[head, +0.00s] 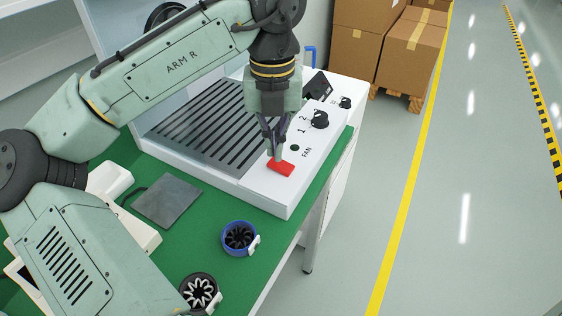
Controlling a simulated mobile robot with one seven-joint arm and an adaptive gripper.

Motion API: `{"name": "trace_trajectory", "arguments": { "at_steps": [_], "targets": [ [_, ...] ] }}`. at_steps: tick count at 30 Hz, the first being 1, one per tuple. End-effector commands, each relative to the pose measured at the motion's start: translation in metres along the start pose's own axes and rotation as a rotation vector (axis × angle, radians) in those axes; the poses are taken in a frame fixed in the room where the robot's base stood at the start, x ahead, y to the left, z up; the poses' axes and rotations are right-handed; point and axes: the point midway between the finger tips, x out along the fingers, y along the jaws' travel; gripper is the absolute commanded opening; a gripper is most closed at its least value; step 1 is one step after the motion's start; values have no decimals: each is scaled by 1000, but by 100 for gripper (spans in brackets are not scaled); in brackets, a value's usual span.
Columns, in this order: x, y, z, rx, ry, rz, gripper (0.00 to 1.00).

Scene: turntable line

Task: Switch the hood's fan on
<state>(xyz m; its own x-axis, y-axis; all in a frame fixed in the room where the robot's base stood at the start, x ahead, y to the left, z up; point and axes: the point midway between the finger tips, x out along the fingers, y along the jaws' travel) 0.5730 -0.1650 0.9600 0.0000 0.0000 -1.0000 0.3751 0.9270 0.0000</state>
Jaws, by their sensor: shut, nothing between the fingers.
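The hood (255,183) is a white box with a dark slatted grille on the green table. Its sloped front panel carries a red rocker switch (283,168) beside the label FAN, with a small dark green round lamp (295,148) near it. A black knob (320,120) by the marks 1 and 2 and a smaller black knob (345,102) sit farther up the panel. My gripper (275,155) is shut and points down at the red switch, its tips over or touching the switch's left end. I cannot tell whether they press it.
On the green table (200,240) are a blue-rimmed round part (240,237), a black round part (199,291), a grey flat plate (168,200) and white trays (108,180). Cardboard boxes (385,50) stand on a pallet behind. The floor at right is clear.

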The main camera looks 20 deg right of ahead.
Motion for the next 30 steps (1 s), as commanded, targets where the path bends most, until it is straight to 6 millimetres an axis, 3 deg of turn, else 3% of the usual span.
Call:
{"name": "trace_trajectory", "arguments": {
  "at_steps": [30],
  "targets": [
    [10, 0, 0, 1, 0, 0, 0]
  ]
}}
